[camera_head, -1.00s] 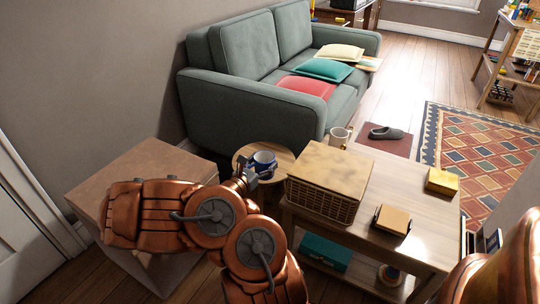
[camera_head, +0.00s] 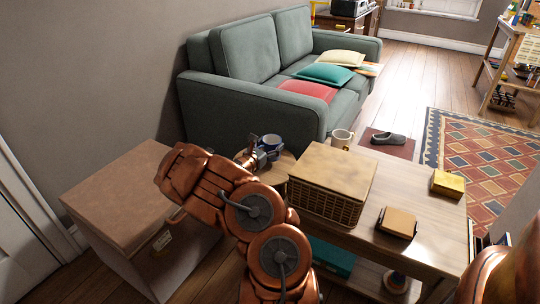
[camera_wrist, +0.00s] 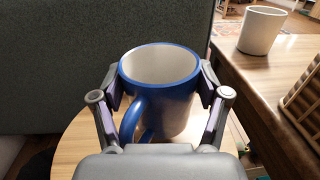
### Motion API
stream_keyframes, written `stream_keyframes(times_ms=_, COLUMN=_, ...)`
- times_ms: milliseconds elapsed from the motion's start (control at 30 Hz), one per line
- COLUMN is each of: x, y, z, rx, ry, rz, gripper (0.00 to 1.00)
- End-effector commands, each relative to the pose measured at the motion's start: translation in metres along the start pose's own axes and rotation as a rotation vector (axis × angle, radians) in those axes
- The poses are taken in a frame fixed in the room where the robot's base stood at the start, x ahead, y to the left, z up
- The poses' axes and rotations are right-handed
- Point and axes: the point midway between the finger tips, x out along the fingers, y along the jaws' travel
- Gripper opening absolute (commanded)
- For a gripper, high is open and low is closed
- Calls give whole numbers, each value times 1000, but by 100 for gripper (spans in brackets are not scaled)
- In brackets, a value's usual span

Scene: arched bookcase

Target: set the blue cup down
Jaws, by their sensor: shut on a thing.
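The blue cup (camera_wrist: 160,95) has a white inside and a blue handle turned towards the wrist camera. It is upright between the two fingers of my gripper (camera_wrist: 160,100), which is shut on it. In the head view the cup (camera_head: 270,142) and my gripper (camera_head: 264,155) are at the round wooden side table (camera_head: 285,166), by the sofa's near arm. The wrist view shows the round top (camera_wrist: 80,140) below the cup. My gripper hides the cup's base, so I cannot tell whether it touches the top.
A wooden table (camera_head: 420,200) with a wicker basket (camera_head: 325,205) and a white mug (camera_head: 341,138) stands right of the side table. The grey-green sofa (camera_head: 240,110) is behind. A brown box-like cabinet (camera_head: 115,200) is at the left.

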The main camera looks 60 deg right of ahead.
Motion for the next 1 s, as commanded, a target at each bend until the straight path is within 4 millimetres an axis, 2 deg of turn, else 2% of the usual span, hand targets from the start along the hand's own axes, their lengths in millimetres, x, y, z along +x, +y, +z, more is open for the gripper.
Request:
stream_keyframes(times_ms=133, x=2, y=1, z=-7, rx=-1, ry=0, rz=0, gripper=23)
stream_keyframes(times_ms=367, x=1, y=0, z=-36, rx=-2, ry=1, rz=0, gripper=23)
stream_keyframes(times_ms=700, x=1, y=1, z=-36, rx=0, ry=-1, rz=1, gripper=23)
stream_keyframes(times_ms=733, x=1, y=1, z=-36, rx=0, ry=-1, rz=1, gripper=76)
stream_keyframes(times_ms=933, x=1, y=1, z=-36, rx=0, ry=-1, rz=1, gripper=97)
stream_keyframes(times_ms=1000, x=1, y=1, z=-36, rx=0, ry=-1, rz=1, gripper=99)
